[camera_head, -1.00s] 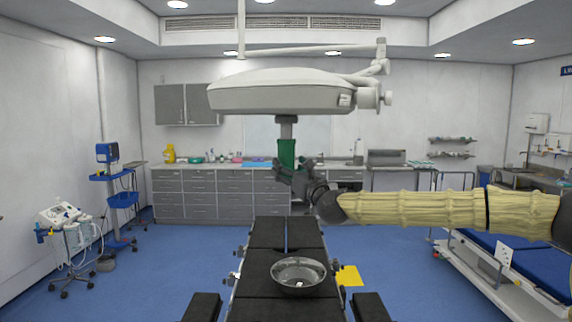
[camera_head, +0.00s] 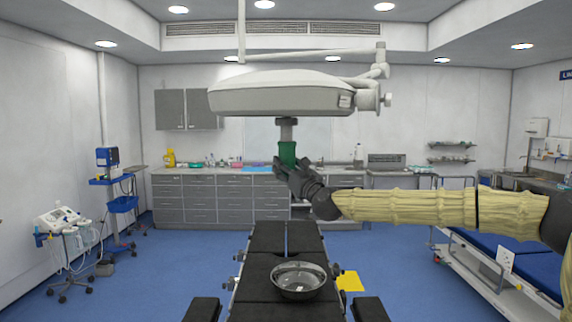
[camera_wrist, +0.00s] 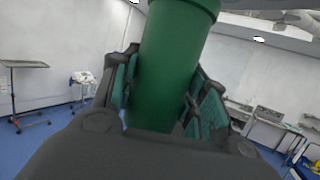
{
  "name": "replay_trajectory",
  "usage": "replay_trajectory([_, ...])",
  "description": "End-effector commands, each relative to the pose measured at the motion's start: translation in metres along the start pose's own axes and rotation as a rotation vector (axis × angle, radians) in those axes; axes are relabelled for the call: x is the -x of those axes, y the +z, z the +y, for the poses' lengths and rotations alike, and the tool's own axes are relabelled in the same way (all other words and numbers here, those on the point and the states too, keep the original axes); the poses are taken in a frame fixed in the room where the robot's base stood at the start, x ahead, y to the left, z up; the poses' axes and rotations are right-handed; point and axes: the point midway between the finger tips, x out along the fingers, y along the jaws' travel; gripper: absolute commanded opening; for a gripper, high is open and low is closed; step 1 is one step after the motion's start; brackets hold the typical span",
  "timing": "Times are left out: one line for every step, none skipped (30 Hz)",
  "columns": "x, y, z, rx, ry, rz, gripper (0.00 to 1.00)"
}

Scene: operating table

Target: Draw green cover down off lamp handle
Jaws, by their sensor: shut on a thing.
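The green cover (camera_head: 287,153) is a smooth cylinder around the lower part of the grey lamp handle (camera_head: 287,130), which hangs under the white surgical lamp (camera_head: 280,93). My gripper (camera_head: 283,168) reaches in from the right and is shut on the cover's lower part. In the wrist view the cover (camera_wrist: 175,60) stands slightly tilted between the two padded fingers (camera_wrist: 165,95), one on each side. The cover's rim shows at the top of that view. Its lower end is hidden by my gripper.
The black operating table (camera_head: 265,235) stands below, with a steel bowl (camera_head: 299,279) on it. Grey drawers and a counter (camera_head: 220,195) run along the back wall. A blue bed (camera_head: 510,255) is at the right.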

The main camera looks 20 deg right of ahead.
Motion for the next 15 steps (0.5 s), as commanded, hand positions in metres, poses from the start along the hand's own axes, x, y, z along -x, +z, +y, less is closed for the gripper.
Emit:
replay_trajectory([0.000,0.000,0.000,0.000,0.000,0.000,0.26])
replay_trajectory([0.000,0.000,0.000,0.000,0.000,0.000,0.26])
replay_trajectory([0.001,-0.001,0.000,0.000,0.000,0.000,0.26])
replay_trajectory([0.001,-0.002,0.000,0.000,0.000,0.000,0.26])
replay_trajectory([0.001,-0.003,0.000,0.000,0.000,0.000,0.26])
replay_trajectory([0.002,-0.005,0.000,0.000,0.000,0.000,0.26])
replay_trajectory([0.002,-0.006,0.000,0.000,0.000,0.000,0.26])
replay_trajectory([0.002,-0.007,0.000,0.000,0.000,0.000,0.26])
replay_trajectory([0.003,-0.009,0.000,0.000,0.000,0.000,0.26])
replay_trajectory([0.003,-0.009,0.000,0.000,0.000,0.001,0.26])
replay_trajectory([0.003,-0.011,0.000,0.000,0.000,0.001,0.26])
replay_trajectory([0.004,-0.012,0.000,0.000,0.000,0.001,0.26])
replay_trajectory([0.004,-0.013,0.000,0.000,0.000,0.001,0.26])
replay_trajectory([0.004,-0.014,0.000,0.000,0.000,0.001,0.26])
replay_trajectory([0.005,-0.015,0.000,0.000,0.000,0.001,0.26])
